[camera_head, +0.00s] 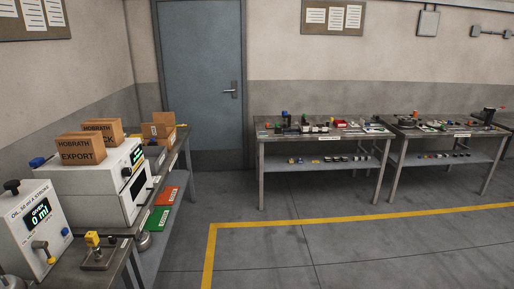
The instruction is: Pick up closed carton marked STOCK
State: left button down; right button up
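A brown closed carton (104,127) stands at the left, behind another carton. Its printed label is partly hidden, and only the ending "CK" can be read under the top line. In front of it, a brown closed carton marked EXPORT (80,150) stands on or just behind a white machine, and covers its left part. A third brown carton (158,128) with raised flaps stands farther back on the same bench. Neither of my grippers is in view.
The white machine (100,190) and an oil dispenser (38,235) crowd the left bench's near side. Red (167,194) and green (157,220) items lie on the lower shelf. Metal tables (320,137) with small parts stand at the back right. The floor (330,240) between is clear.

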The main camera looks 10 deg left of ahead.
aim_at(111, 128)
jog(key=i+l+u, duration=0.15)
jog(key=i+u, duration=0.25)
jog(key=i, duration=0.2)
jog(key=i+l+u, duration=0.4)
jog(key=i, duration=0.2)
jog(key=i+l+u, duration=0.45)
jog(key=i+j, duration=0.05)
jog(key=i, duration=0.05)
